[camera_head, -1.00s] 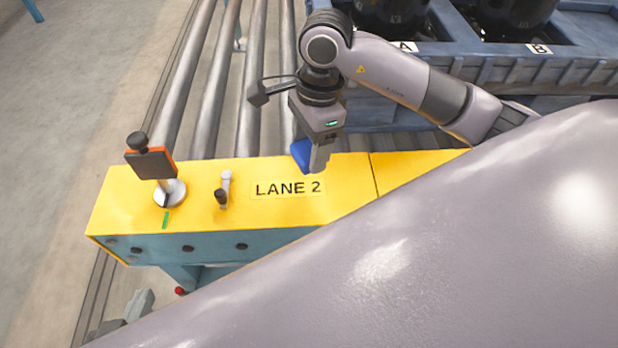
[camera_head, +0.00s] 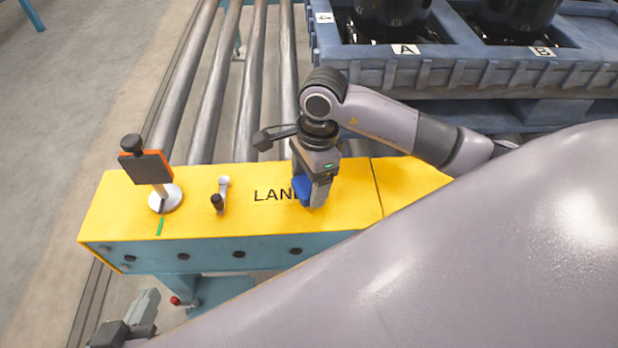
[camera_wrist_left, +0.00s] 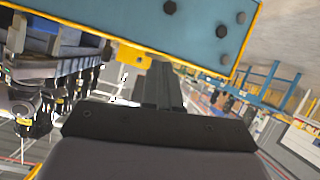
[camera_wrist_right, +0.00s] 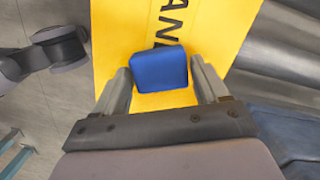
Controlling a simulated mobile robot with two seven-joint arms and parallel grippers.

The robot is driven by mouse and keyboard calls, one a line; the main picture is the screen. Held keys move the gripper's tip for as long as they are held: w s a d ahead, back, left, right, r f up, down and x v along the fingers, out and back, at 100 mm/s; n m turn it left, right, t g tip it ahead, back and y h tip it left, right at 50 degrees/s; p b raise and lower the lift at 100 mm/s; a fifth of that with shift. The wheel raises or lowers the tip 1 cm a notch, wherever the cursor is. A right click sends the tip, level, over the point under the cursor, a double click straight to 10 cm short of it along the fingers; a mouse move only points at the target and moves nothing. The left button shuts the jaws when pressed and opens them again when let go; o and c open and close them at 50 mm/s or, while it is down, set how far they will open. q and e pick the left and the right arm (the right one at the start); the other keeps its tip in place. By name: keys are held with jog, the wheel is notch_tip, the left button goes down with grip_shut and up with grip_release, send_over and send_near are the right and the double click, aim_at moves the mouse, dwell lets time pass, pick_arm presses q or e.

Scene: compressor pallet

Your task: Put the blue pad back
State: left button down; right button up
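The blue pad (camera_head: 302,189) is between the fingers of my right gripper (camera_head: 310,196), over the yellow panel (camera_head: 352,205) of the conveyor end. It hides part of the LANE 2 lettering. In the right wrist view the pad (camera_wrist_right: 158,68) sits between the two fingertips, its broad face toward the camera. Whether it touches the panel I cannot tell. My left gripper (camera_head: 125,335) is low at the bottom left of the head view, below the panel. In the left wrist view its fingers (camera_wrist_left: 162,85) are together and empty.
An orange-edged dark plate (camera_head: 147,167) on a round stand and a small lever (camera_head: 219,193) rise from the panel's left half. Rollers (camera_head: 215,90) run behind it. A blue pallet (camera_head: 480,75) with black compressors stands at the back right.

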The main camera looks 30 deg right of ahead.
jog(key=shift+o, duration=0.6)
jog(key=shift+r, duration=0.35)
jog(key=r, duration=0.1)
jog(key=r+p, duration=0.1)
jog(key=r, duration=0.1)
jog(key=r+p, duration=0.1)
jog(key=shift+d+r, duration=0.3)
jog(key=shift+r, duration=0.1)
pick_arm(q)
jog(key=a, duration=0.1)
jog(key=s+a+y+p, duration=0.1)
jog(key=shift+a+r+m, duration=0.2)
jog(key=shift+a+m, duration=0.1)
jog(key=shift+a, duration=0.1)
pick_arm(e)
notch_tip(320, 180, up, 7)
jog(key=shift+d+f, duration=0.2)
jog(key=shift+d, duration=0.2)
jog(key=shift+s, duration=0.1)
